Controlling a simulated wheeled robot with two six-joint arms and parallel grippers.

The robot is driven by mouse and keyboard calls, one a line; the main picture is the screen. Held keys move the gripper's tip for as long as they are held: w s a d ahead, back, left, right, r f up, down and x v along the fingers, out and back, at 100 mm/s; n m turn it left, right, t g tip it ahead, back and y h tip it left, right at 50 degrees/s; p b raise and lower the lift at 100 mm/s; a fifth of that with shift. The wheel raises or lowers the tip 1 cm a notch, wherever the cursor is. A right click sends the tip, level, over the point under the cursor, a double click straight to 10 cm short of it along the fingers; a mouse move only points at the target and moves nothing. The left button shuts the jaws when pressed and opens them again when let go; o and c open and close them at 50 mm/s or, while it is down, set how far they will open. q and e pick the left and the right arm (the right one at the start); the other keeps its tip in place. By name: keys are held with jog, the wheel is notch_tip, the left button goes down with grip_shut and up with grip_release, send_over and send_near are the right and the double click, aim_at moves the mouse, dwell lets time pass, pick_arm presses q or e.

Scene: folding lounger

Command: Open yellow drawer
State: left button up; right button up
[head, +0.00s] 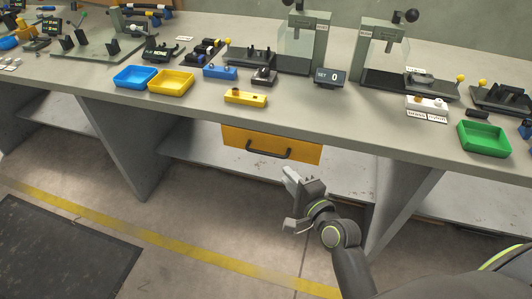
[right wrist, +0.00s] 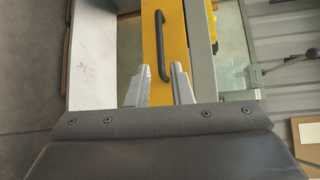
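The yellow drawer (head: 272,144) sits under the bench top, with its front flush below the edge and its black bar handle (head: 268,150) facing me. In the right wrist view the drawer front (right wrist: 170,85) runs upright in the picture, with the handle (right wrist: 160,45) ahead of the fingers. My right gripper (head: 290,197) is below and in front of the drawer, slightly right of the handle. Its two fingers (right wrist: 160,85) are apart with nothing between them, and the handle lies beyond their tips. My left gripper does not show.
The grey bench (head: 330,125) carries blue and yellow trays (head: 172,82), a green tray (head: 484,139), a counter display (head: 331,77) and several fixtures. A lower shelf (head: 215,150) lies beneath the drawer. A slanted bench leg (head: 403,205) stands right of my right gripper.

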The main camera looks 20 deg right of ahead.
aim_at(267, 154)
jog(key=x, duration=1.2)
jog(key=shift+w+f, duration=0.1)
jog(key=shift+w, duration=0.1)
grip_shut()
